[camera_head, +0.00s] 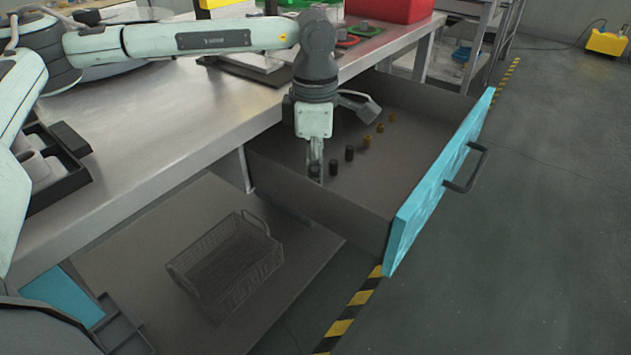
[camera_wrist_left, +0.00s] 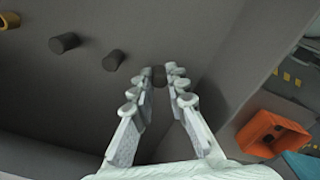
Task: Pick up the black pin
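Three black pins stand in a row on the floor of the open drawer (camera_head: 405,165). In the head view two of them, the middle black pin (camera_head: 333,167) and the far black pin (camera_head: 349,153), stand clear to the right of my left gripper (camera_head: 315,170). The third black pin (camera_wrist_left: 159,76) shows between the fingertips of my left gripper (camera_wrist_left: 160,72) in the left wrist view. The gap there is about as wide as the pin. I cannot tell whether the fingers press on it. The fingers mostly hide this pin in the head view. My right gripper is not in view.
The drawer's blue front (camera_head: 440,180) and side walls surround the gripper. A steel worktop (camera_head: 200,120) lies left of the drawer. A wire basket (camera_head: 228,265) stands on the lower shelf.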

